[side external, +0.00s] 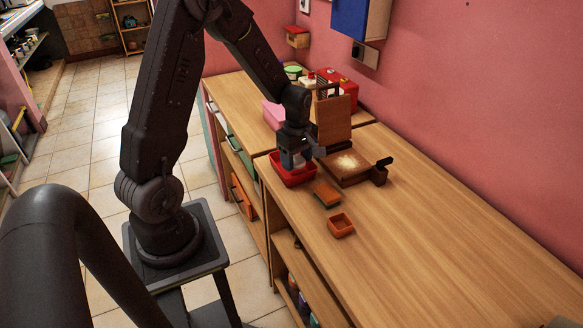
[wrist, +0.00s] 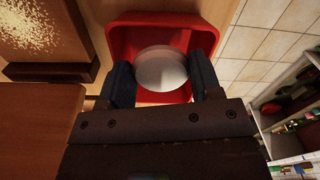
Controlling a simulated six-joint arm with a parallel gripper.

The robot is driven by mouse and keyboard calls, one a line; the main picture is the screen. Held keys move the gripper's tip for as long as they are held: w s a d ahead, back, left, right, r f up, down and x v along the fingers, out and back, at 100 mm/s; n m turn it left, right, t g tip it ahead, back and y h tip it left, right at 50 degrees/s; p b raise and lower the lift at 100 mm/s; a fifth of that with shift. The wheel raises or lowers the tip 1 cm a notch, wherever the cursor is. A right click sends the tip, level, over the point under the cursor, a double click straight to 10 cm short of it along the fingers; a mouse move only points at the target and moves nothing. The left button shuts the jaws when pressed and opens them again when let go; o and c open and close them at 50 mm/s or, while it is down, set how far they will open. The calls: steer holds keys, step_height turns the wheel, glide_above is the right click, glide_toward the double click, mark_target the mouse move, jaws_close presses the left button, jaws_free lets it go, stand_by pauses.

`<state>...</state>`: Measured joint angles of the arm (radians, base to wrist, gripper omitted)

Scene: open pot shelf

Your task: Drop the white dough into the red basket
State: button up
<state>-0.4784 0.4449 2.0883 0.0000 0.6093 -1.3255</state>
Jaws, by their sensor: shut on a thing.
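The white dough (wrist: 160,68) is a smooth, pale round lump between my gripper's two dark fingers in the wrist view. My gripper (wrist: 160,80) is shut on it. The red basket (wrist: 193,28) lies behind and around the dough in that view, so the dough is over or within its opening; the exact height is unclear. In the side view, my gripper (side external: 296,160) points down at the red basket (side external: 293,178) near the counter's front edge. The dough cannot be made out clearly there.
A wooden board (side external: 345,168) with flour lies right of the basket, with an upright wooden panel (side external: 333,119) behind it. The counter's right side (side external: 440,240) is clear.

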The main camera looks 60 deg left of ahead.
steer(key=shift+f, duration=0.15)
steer(key=o, duration=1)
step_height(320, 180, up, 14)
steer(key=s+d+r+m+t, duration=0.2)
steer(key=s+d+m, duration=0.3)
steer(key=d+m, duration=0.1)
steer(key=s+d+r+m+t, duration=0.1)
steer(key=s+d+r+m, duration=0.2)
steer(key=m, duration=0.4)
steer(key=s+d+r+m+t, duration=0.2)
steer(key=s+d+m, duration=0.4)
steer(key=d+m, duration=0.1)
steer(key=shift+s+d+r+m+t, duration=0.15)
steer(key=shift+s+d+r, duration=0.05)
steer(key=shift+d, duration=0.2)
steer(key=shift+s+d+r+m+t, duration=0.15)
steer(key=shift+d, duration=0.25)
